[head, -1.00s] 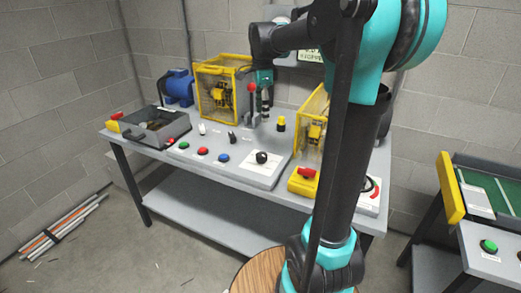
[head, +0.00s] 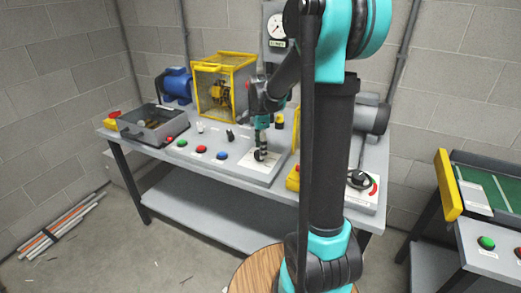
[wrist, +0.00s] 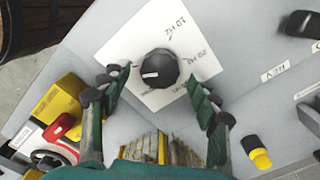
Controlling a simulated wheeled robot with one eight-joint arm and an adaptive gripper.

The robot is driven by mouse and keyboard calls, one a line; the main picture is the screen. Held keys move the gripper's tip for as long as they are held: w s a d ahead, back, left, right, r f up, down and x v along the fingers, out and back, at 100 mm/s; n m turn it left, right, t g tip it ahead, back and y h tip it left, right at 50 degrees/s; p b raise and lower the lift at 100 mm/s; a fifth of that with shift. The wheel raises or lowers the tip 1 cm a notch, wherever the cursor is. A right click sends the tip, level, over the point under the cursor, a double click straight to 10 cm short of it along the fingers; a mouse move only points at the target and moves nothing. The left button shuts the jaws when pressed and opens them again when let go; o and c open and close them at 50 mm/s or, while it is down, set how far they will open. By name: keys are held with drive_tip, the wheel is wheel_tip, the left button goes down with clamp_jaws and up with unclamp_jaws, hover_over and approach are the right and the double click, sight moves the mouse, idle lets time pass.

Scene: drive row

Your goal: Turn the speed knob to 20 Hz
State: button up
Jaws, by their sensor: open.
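The speed knob (wrist: 160,68) is round and black, with a white mark on its left side in the wrist view. It sits on a white plate (wrist: 118,48) with printed Hz labels; one reads 10 Hz, and those to the right are partly blurred or hidden. In the head view the knob (head: 260,156) shows just below my gripper. My gripper (wrist: 162,88) is open, with one finger on each side of the knob in the wrist view. I see gaps between the fingers and the knob, and cannot tell the height above it.
Red (head: 202,149), green and blue (head: 222,155) buttons lie left of the knob on the panel. A yellow-capped knob (wrist: 259,155) and a black switch (wrist: 300,24) are nearby. A yellow box with a red knob (wrist: 63,127) stands on the other side.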

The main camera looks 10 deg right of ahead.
drive_tip(key=shift+f, duration=0.4)
drive_tip(key=shift+c, duration=0.2)
drive_tip(key=c, duration=1.1)
